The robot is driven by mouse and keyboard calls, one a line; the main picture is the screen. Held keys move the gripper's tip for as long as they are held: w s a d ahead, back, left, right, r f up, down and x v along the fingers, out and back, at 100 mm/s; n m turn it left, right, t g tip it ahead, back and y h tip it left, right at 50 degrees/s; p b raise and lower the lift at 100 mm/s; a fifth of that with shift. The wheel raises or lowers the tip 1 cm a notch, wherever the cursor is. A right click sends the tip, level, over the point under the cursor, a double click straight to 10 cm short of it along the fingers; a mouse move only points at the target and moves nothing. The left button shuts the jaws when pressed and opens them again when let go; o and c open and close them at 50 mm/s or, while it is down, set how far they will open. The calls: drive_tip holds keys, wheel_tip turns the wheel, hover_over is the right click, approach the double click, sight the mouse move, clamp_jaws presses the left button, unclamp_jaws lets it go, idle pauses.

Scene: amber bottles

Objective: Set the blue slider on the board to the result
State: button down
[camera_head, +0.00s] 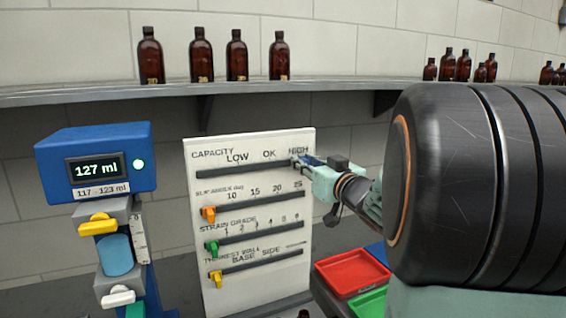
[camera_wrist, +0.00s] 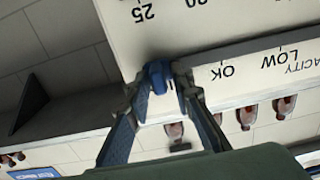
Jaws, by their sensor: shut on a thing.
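The white board (camera_head: 198,255) stands upright with four slots, the top one labelled CAPACITY with LOW, OK and HIGH. My gripper (camera_head: 304,162) is at the right end of that slot, by HIGH. In the wrist view its fingers are shut on the blue slider (camera_wrist: 157,76), which sits in the slot to the HIGH side of OK. The fingers partly cover the slider and the HIGH label. The blue measuring device (camera_head: 140,140) reads 127 ml, above a label of 117 - 123 ml, with a lit green lamp.
Orange (camera_head: 208,214), green (camera_head: 211,247) and yellow (camera_head: 216,278) sliders stand at the left ends of the lower slots. A red tray (camera_head: 352,272) and green tray (camera_head: 370,303) lie right of the board. Several amber bottles line the shelf (camera_head: 330,86) above.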

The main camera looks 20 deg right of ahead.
drive_tip(key=shift+d+r, duration=0.15)
drive_tip(key=shift+r, duration=0.05)
drive_tip(key=c, duration=2)
unclamp_jaws()
drive_tip(key=shift+c, duration=0.2)
drive_tip(key=shift+o, duration=0.3)
drive_tip(key=shift+d+f, duration=0.1)
wheel_tip(320, 180, up, 10)
